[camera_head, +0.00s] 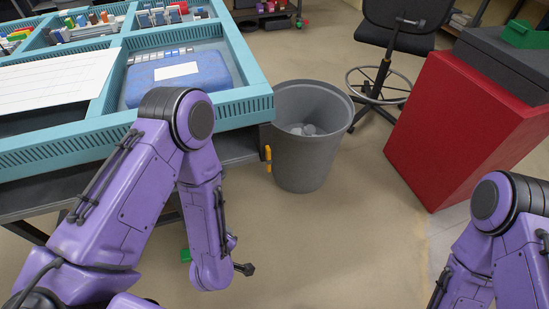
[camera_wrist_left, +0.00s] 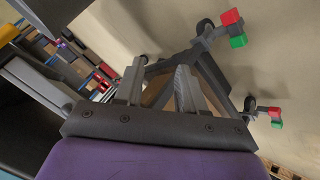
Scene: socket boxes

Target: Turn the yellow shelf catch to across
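The yellow shelf catch (camera_head: 267,157) is on the dark edge at the right corner of the workbench, beside the grey bin. Its yellow part runs roughly up and down in the head view. My left arm reaches down in front of the bench, with its lower end below the catch and apart from it. In the left wrist view my left gripper (camera_wrist_left: 161,88) has its two fingers apart with nothing held between them. The catch cannot be made out in that view. My right gripper is outside the views; only its arm shows at the lower right.
The teal-framed workbench (camera_head: 245,62) holds a blue case (camera_head: 205,75) and a white panel (camera_head: 55,80). A grey bin (camera_head: 305,170) stands close to the catch. A red cabinet (camera_head: 455,130) and a black chair (camera_head: 400,35) stand right. Floor between bin and cabinet is clear.

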